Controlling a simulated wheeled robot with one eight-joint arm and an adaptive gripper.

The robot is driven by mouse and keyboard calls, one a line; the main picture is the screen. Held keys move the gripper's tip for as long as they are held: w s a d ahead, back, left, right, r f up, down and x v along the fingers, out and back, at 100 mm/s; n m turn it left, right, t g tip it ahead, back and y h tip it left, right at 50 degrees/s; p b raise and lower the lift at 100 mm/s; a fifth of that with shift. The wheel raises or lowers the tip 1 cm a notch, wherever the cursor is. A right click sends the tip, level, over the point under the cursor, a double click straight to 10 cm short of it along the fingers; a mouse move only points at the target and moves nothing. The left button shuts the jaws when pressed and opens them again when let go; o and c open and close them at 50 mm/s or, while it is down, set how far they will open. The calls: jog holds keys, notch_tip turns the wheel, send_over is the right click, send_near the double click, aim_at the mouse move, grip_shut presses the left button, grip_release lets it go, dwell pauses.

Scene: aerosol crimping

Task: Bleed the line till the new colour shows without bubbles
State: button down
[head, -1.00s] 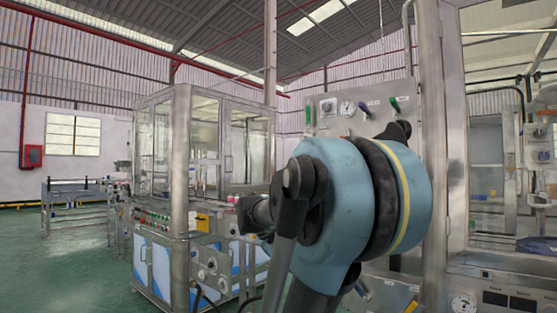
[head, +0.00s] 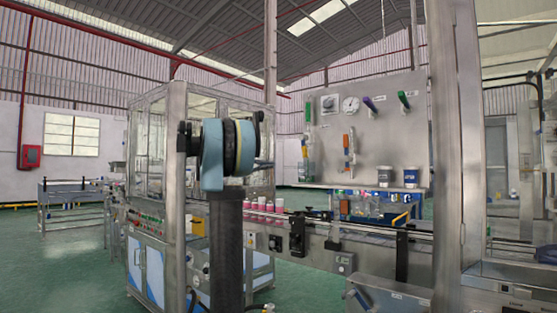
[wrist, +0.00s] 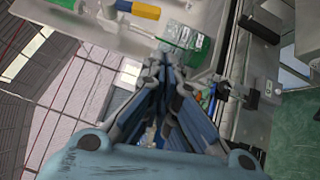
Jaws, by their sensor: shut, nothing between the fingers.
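A grey upright panel (head: 380,125) stands right of centre in the head view. Two cups, a left one (head: 384,177) and a right one (head: 411,177), sit at the panel's foot. My gripper (wrist: 167,62) is shut and empty in the wrist view, near a yellow-and-blue handle (wrist: 138,9) and a green part (wrist: 199,47).
A conveyor (head: 350,228) with pink-and-white containers (head: 262,205) runs below the panel. A glazed machine cabinet (head: 150,140) stands behind my arm on the left. A steel post (head: 458,150) rises right of the panel.

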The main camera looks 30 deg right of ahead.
aim_at(305, 146)
jog(key=s+d+r, duration=0.4)
jog(key=d, duration=0.5)
jog(key=shift+s+d+h, duration=0.15)
jog(key=shift+s+h, duration=0.25)
jog(key=shift+f, duration=0.1)
jog(key=shift+s+d+f, duration=0.15)
jog(key=shift+s+d, duration=0.05)
jog(key=shift+s, duration=0.25)
jog(key=shift+s+d+f, duration=0.15)
jog(key=shift+s, duration=0.25)
